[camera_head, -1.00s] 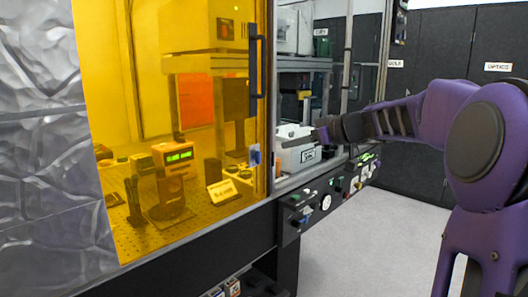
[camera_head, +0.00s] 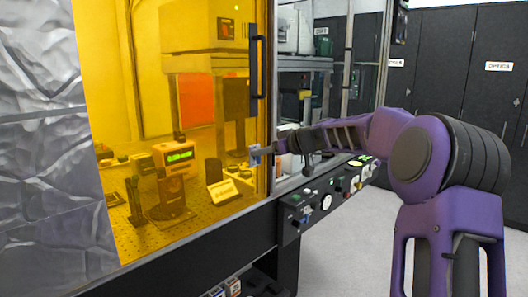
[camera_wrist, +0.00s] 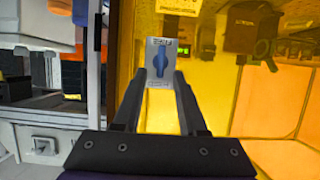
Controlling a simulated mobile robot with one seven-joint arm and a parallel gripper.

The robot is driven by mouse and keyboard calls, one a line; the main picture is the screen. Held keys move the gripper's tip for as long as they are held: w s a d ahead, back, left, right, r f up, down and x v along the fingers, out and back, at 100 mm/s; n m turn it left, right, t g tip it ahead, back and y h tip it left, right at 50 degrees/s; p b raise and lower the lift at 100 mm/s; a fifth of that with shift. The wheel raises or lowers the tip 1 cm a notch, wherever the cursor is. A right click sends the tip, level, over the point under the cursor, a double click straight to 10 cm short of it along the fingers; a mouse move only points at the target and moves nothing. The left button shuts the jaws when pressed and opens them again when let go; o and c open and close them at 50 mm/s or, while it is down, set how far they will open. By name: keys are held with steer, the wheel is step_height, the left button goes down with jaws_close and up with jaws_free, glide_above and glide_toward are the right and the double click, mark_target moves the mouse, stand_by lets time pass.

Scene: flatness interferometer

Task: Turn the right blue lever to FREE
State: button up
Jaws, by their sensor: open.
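The blue lever (camera_wrist: 159,60) sits on a small pale label plate (camera_wrist: 168,48) on the amber enclosure panel. In the wrist view it stands nearly upright; the plate's lettering is too small to read. In the head view the lever and plate (camera_head: 255,153) are small, at the right edge of the amber window. My gripper (camera_wrist: 160,82) is open, its two fingers pointing at the plate, one on each side of the lever's lower end. Whether the fingers touch the plate cannot be told. In the head view my gripper (camera_head: 277,149) is just right of the plate.
A black vertical handle (camera_head: 258,66) is above the lever on the amber door (camera_head: 215,110). The enclosure's open bay is to the right. A black control panel (camera_head: 322,200) with knobs runs below. Grey floor (camera_head: 345,250) is clear in front.

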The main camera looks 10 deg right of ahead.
jaws_close()
steer(key=shift+d, duration=0.1)
stand_by(0.3)
steer(key=shift+w+d+f+m+g+y+p, duration=0.35)
steer(key=shift+m+y, duration=0.8)
steer(key=shift+m, duration=1)
steer(key=shift+w+d+f+m+g+y+p, duration=0.3)
steer(key=shift+m+y+p, duration=0.65)
steer(key=shift+m, duration=1.25)
steer(key=shift+w+d+f+m+g+y+p, duration=0.2)
steer(key=shift+d+f+m+y, duration=0.3)
steer(key=shift+m+y, duration=1.3)
steer(key=shift+a+f+m+h, duration=0.1)
steer(key=shift+m+h, duration=0.3)
steer(key=shift+m, duration=0.05)
jaws_free()
